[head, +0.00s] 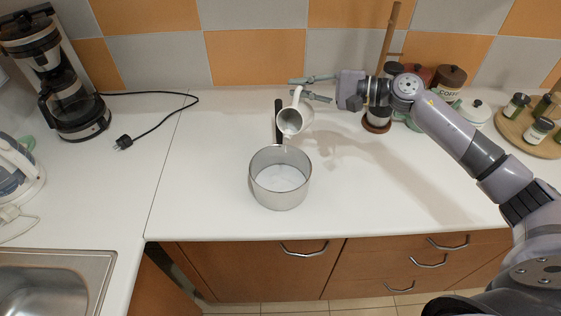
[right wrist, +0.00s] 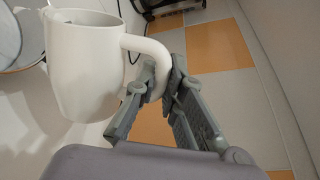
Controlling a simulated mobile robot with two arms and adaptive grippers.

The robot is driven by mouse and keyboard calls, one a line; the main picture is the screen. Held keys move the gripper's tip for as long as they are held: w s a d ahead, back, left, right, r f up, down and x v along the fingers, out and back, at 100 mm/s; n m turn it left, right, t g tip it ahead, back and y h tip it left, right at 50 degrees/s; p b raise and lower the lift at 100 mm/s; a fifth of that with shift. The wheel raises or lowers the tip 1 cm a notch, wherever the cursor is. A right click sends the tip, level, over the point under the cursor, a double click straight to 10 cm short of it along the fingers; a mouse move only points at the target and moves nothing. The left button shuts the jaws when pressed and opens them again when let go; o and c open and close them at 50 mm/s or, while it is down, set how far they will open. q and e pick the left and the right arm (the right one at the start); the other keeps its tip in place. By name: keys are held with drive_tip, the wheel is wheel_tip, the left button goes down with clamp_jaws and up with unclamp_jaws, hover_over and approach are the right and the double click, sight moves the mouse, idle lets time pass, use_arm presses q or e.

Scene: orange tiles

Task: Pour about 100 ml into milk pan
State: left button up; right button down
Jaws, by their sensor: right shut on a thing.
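The milk pan (head: 261,193) is a steel pot on the white counter, its dark handle (head: 278,118) pointing to the back. White liquid (head: 281,178) covers its bottom. My right gripper (head: 312,88) is shut on the jug's handle. In the right wrist view the gripper (right wrist: 165,90) pinches the handle of the white jug (right wrist: 85,70). Whether liquid is running from the jug is too small to tell. My left gripper is not in view.
A coffee maker (head: 62,85) with a loose black cord stands at the back left. A kettle (head: 15,178) and a sink (head: 55,280) are at the left. Canisters (head: 449,80) and a round board with jars (head: 535,135) stand at the back right. The counter right of the pan is clear.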

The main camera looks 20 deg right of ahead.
drive_tip(key=f+m+b, duration=0.1)
drive_tip(key=w+d+f+b, duration=0.1)
drive_tip(key=b, duration=0.1)
drive_tip(key=f+m+b, duration=0.1)
drive_tip(key=shift+w+d+f+m+y+b, duration=0.15)
drive_tip(key=shift+w+f+m+y+b, duration=0.15)
drive_tip(key=shift+w+y+b, duration=0.1)
drive_tip(key=w+d+f+m+y+b, duration=0.1)
drive_tip(key=w+d+f+m+b, duration=0.3)
drive_tip(key=m+b, duration=0.4)
drive_tip(key=shift+w+d+f+m+y+b, duration=0.35)
drive_tip(key=shift+w+f+b, duration=0.2)
drive_tip(key=shift+w+f, duration=0.25)
